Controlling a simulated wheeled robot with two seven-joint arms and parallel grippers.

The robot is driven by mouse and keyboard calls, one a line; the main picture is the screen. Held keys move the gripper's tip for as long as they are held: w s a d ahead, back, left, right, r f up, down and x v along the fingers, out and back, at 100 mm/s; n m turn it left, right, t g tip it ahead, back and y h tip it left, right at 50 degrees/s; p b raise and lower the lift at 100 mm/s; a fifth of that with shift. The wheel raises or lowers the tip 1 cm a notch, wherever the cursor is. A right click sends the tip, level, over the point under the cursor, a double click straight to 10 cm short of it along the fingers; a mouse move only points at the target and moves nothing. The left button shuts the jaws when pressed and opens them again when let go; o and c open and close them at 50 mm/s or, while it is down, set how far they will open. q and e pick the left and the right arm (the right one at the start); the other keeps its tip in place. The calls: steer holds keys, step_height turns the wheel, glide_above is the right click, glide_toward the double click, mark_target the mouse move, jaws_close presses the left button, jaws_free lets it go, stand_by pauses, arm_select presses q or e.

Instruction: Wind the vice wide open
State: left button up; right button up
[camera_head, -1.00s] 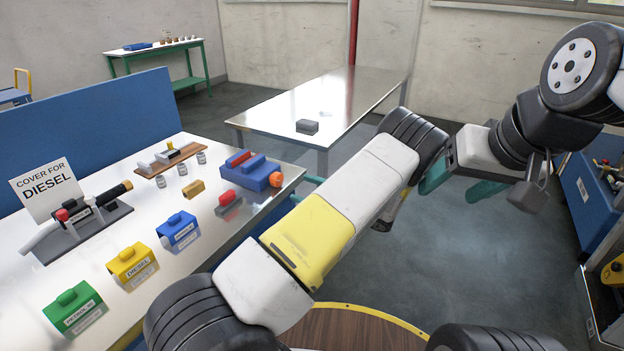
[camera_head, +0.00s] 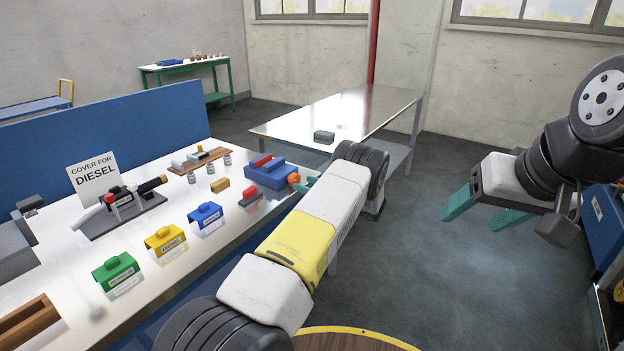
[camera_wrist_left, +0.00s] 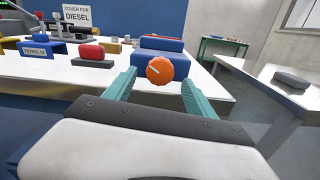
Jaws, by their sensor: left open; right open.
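My right gripper (camera_head: 472,219) is open and empty, over the floor at the right.
The bench holds green (camera_head: 117,272), yellow (camera_head: 166,240) and blue (camera_head: 206,218) labelled covers, a red-topped block (camera_head: 251,196) and a "COVER FOR DIESEL" sign (camera_head: 94,178). A metal table (camera_head: 370,105) with a dark block (camera_head: 324,137) stands behind. Open floor lies right.

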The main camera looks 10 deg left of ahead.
mark_target(297, 181)
arm_select(q)
steer(key=shift+x, duration=1.95)
